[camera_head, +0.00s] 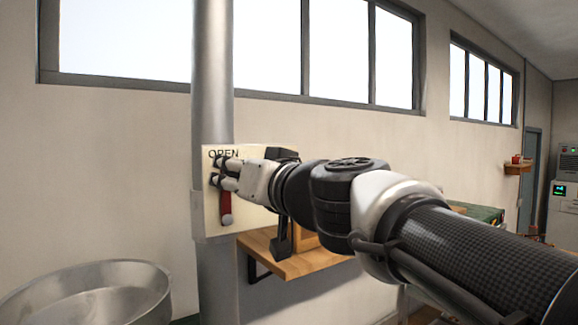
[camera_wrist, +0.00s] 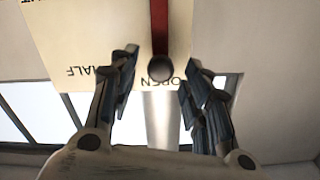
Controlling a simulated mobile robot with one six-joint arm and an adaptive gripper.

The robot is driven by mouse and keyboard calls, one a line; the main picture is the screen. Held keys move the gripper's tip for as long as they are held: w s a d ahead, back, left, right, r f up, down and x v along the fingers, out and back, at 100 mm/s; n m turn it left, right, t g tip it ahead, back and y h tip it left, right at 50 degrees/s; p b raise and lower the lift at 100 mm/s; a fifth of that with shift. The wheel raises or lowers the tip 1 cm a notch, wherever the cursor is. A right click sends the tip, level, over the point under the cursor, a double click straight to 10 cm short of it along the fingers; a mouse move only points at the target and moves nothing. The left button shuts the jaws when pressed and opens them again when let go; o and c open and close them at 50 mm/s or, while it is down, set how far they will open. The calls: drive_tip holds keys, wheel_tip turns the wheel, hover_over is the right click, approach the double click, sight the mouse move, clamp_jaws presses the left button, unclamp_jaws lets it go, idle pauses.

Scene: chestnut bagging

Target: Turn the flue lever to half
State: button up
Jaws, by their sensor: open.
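The flue lever is a red bar (camera_head: 226,203) on a cream plate (camera_head: 246,226) fixed to the grey flue pipe. It stands upright toward the OPEN mark, with a round grey part at its lower end. In the wrist view, which is upside down, the red bar (camera_wrist: 160,22) ends in a dark knob (camera_wrist: 160,68) by OPEN. HALF is printed to the left there, with part of another word at the top-left corner. My gripper (camera_head: 215,171) is open at the plate's upper part. Its fingers (camera_wrist: 161,58) stand on either side of the knob, apart from it.
The flue pipe (camera_head: 213,70) runs up past the window. A wooden shelf (camera_head: 300,264) juts out below and right of the plate. A large metal pan (camera_head: 85,290) is at the lower left.

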drive_tip(key=shift+x, duration=1.3)
drive_tip(key=shift+c, duration=0.3)
clamp_jaws()
